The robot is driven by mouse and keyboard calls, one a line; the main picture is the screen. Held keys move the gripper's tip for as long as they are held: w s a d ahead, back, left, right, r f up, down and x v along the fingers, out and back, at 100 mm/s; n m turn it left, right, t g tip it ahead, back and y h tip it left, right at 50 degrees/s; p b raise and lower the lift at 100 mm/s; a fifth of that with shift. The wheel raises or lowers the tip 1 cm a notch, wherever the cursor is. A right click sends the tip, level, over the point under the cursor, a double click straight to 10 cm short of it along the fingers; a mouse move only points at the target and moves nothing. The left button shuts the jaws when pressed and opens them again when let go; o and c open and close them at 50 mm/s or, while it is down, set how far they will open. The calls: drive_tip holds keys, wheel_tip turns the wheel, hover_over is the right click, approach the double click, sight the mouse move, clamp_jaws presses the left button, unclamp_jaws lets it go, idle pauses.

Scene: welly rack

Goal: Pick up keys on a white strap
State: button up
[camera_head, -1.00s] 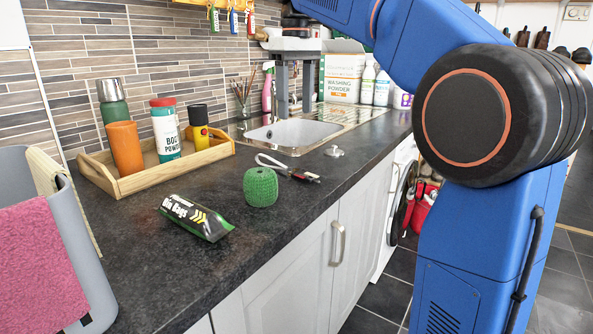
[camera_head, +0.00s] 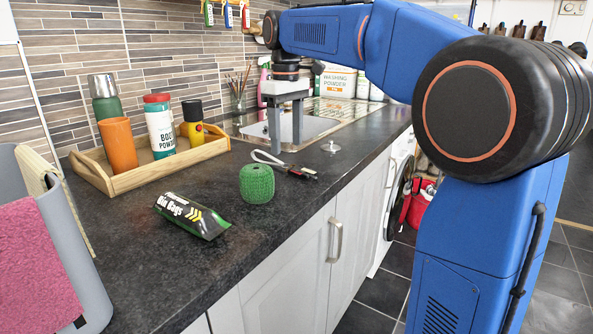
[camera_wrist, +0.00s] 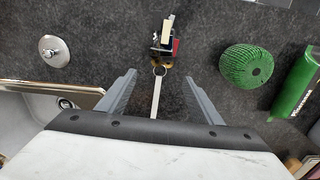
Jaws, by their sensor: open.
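The keys (camera_wrist: 162,52) on a white strap (camera_wrist: 155,98) lie on the dark worktop. In the wrist view the strap runs down between my two fingers, and the keys are beyond the fingertips. In the head view the keys (camera_head: 303,172) lie to the right of the looped strap (camera_head: 267,157). My gripper (camera_head: 286,148) points down, open and empty, just behind the strap and above the worktop. It also shows in the wrist view (camera_wrist: 158,80). The exact height of the fingertips above the worktop is hard to tell.
A green twine ball (camera_head: 257,183) and a bin bags roll (camera_head: 191,215) lie nearer. A wooden tray (camera_head: 150,175) with bottles stands left. A metal plug (camera_head: 330,147) lies right of the keys, and the sink (camera_wrist: 75,95) is close beside my gripper.

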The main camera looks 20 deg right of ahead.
sight(279, 163)
drive_tip(key=shift+f, duration=2.9)
drive_tip(key=c, duration=1.2)
